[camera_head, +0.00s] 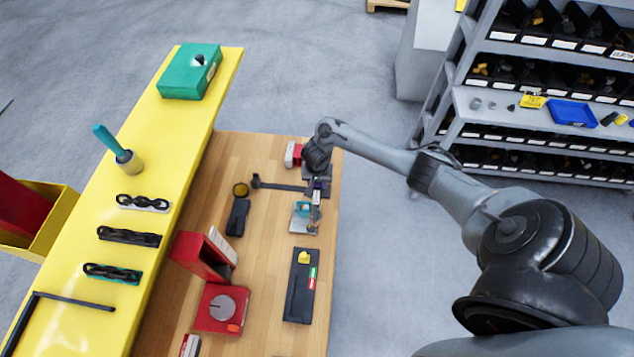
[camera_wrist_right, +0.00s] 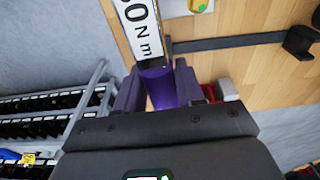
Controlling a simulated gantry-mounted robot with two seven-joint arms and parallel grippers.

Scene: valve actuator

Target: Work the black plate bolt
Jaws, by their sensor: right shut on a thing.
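My right gripper (camera_head: 317,186) is low over the far right part of the wooden bench. In the right wrist view its two fingers (camera_wrist_right: 158,88) are shut on a purple tool (camera_wrist_right: 160,86) with a white label (camera_wrist_right: 141,18) reading "N m"; the first digits are partly cut off. A black plate (camera_head: 299,297) with a yellow knob-like bolt (camera_head: 304,257) and a red and green label lies on the bench, nearer than the gripper and apart from it. Another black plate (camera_head: 128,237) with a dark chain-like top lies on the yellow beam. My left gripper is out of view.
A teal and grey fixture (camera_head: 303,219) stands just nearer than the gripper. A dark bar (camera_head: 281,186) lies left of the gripper. Red units (camera_head: 221,309) stand at the near left. The yellow beam (camera_head: 152,180) borders the bench; shelving (camera_head: 460,98) stands right.

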